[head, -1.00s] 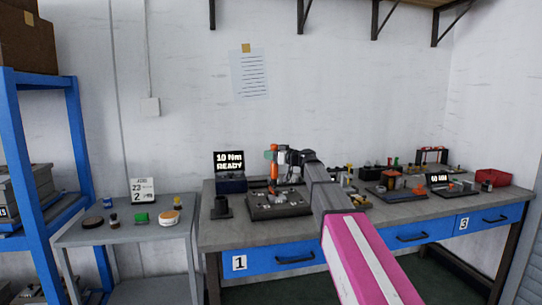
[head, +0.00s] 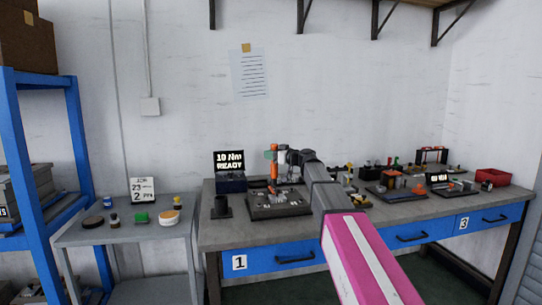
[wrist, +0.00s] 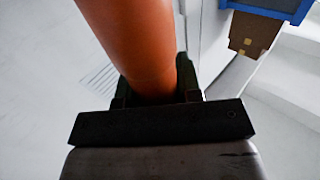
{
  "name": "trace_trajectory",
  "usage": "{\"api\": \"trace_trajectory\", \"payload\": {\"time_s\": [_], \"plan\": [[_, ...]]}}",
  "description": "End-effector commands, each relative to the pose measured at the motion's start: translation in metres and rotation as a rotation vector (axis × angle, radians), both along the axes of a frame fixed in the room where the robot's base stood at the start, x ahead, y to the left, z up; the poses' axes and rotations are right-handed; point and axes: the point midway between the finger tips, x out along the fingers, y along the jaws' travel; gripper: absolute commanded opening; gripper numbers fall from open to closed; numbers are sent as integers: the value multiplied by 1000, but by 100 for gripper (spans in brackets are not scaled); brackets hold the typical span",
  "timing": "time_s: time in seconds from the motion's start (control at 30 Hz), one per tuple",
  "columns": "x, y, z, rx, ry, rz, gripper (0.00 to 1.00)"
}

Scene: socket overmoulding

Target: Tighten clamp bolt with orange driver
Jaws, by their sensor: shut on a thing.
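The orange driver (head: 274,168) stands upright above the dark fixture plate (head: 262,212) at the left end of the workbench. My gripper (head: 283,156) is at the driver's upper part, shut on it. In the wrist view the thick orange handle (wrist: 137,45) sits between the dark jaws of my gripper (wrist: 155,92). The driver's lower tip reaches down towards the small metal parts on the plate. The clamp bolt is too small to make out, and I cannot tell whether the tip touches it.
Other fixtures (head: 390,190) and a red bin (head: 492,177) fill the bench to the right. A grey side table (head: 130,234) stands at left.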

Motion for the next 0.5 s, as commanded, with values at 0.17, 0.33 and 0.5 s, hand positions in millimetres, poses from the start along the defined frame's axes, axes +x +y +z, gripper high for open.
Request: {"api": "trace_trajectory", "payload": {"time_s": [0.17,0.33,0.5], "plan": [[0,0,0,1,0,0,0],[0,0,-2,1,0,0,0],[0,0,-4,1,0,0,0]]}}
